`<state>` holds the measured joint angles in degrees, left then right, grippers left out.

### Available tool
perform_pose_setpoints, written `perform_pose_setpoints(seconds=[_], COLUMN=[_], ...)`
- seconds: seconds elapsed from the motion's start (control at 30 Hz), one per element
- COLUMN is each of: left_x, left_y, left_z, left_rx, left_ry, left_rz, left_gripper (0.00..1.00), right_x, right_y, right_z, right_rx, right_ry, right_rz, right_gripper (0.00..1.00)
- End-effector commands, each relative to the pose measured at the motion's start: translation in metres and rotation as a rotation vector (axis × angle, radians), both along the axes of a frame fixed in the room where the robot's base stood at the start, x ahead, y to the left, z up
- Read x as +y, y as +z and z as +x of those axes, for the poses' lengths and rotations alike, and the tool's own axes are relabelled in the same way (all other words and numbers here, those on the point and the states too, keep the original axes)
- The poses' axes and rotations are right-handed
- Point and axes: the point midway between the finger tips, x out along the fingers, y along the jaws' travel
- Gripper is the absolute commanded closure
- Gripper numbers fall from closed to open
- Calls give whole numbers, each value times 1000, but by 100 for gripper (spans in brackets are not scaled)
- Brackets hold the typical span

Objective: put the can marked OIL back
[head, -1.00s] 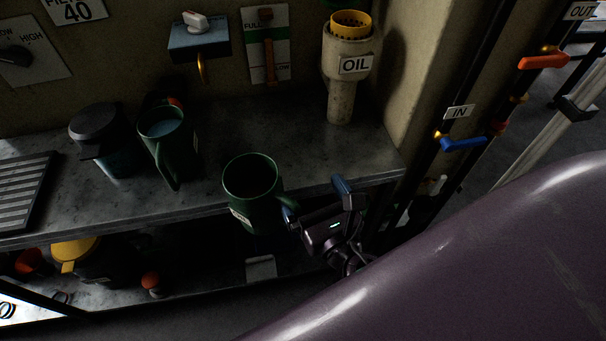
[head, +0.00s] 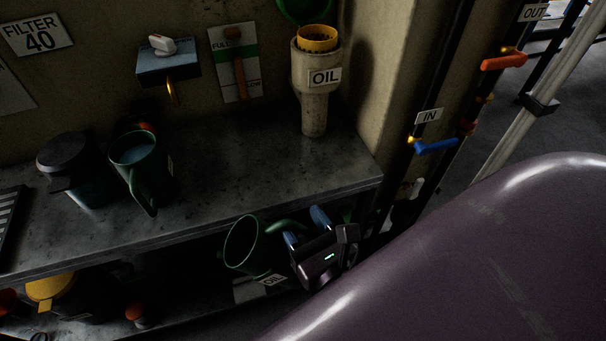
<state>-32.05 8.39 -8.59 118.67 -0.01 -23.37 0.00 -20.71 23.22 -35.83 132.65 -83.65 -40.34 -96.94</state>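The green can marked OIL (head: 255,258) hangs in the air just in front of the shelf's front edge. It is tilted, with its open mouth toward the upper left and its white OIL label low on its right side. Its handle reaches right, in between the blue fingers of my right gripper (head: 306,229), which appears shut on it; the exact contact is partly hidden. My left gripper is not in view. The filler marked OIL (head: 314,104), with a yellow strainer in its top, stands by the back wall, clear of the can.
On the grey shelf (head: 235,185) stand another green can (head: 150,175) and a dark lidded container (head: 80,165). A lower shelf holds a yellow-topped can (head: 50,288). Pipes with a blue lever (head: 435,146) and an orange lever (head: 503,61) rise at right. The shelf's right part is clear.

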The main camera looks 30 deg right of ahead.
Motion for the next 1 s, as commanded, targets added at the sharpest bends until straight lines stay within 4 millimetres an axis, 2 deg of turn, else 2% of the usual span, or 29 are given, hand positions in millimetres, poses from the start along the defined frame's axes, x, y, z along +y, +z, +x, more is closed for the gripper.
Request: perform_pose_setpoints(seconds=[0.03, 0.07, 0.3, 0.73, 1.0], left_x=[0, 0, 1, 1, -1], left_y=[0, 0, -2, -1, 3], left_z=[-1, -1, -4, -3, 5], left_rx=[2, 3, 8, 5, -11], left_ry=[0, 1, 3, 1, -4], left_rz=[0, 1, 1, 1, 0], left_gripper=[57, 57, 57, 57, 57], right_x=[0, 0, 0, 0, 0], right_y=[1, 1, 1, 2, 2], right_z=[0, 0, 0, 0, 0], right_rx=[-3, -3, -3, -4, -3], right_ry=[0, 0, 0, 0, 0], right_rz=[2, 2, 2, 2, 2], right_gripper=[58, 63, 100, 100, 100])
